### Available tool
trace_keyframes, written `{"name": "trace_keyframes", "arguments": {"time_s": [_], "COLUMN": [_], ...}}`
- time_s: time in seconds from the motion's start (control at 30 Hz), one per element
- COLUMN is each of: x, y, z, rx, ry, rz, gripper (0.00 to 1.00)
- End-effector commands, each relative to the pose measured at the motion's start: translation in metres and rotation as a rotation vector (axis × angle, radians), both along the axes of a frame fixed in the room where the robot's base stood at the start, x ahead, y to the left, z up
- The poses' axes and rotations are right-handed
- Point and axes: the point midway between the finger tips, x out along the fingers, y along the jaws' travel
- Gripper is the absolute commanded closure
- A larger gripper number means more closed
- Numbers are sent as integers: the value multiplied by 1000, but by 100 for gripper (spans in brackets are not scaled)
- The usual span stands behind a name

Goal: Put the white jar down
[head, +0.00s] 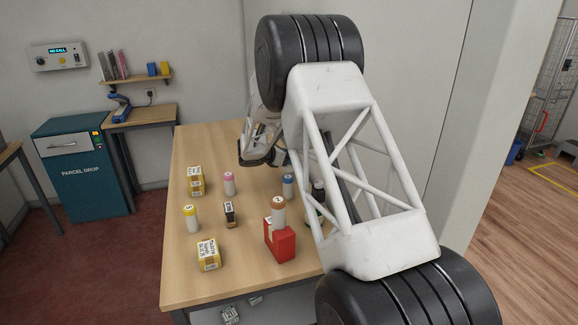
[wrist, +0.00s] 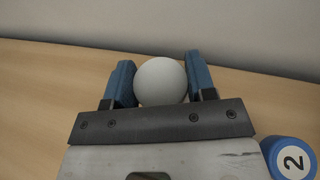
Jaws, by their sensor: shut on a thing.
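The white jar (wrist: 162,81) shows in the wrist view as a round white top between the two blue fingers of my gripper (wrist: 162,84). The fingers are shut on its sides. The light wood table lies beneath it; I cannot tell whether the jar touches the table or hangs above it. In the head view my gripper is over the far part of the table (head: 215,145), largely covered by my own arm, and I cannot make out the jar there.
A blue-capped jar marked 2 (wrist: 291,158) stands close to my gripper. A wall (wrist: 230,40) borders the far edge.

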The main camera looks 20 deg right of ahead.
Motion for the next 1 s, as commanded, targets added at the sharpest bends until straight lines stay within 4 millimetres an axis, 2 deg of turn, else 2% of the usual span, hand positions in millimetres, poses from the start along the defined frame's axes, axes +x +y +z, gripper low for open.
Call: {"name": "trace_keyframes", "arguments": {"time_s": [0.23,0.53,1.0], "x": [0,0,0], "y": [0,0,0], "z": [-5,-34,-40], "rx": [0,0,0], "ry": [1,1,1], "rz": [0,0,0], "gripper": [89,89,89]}}
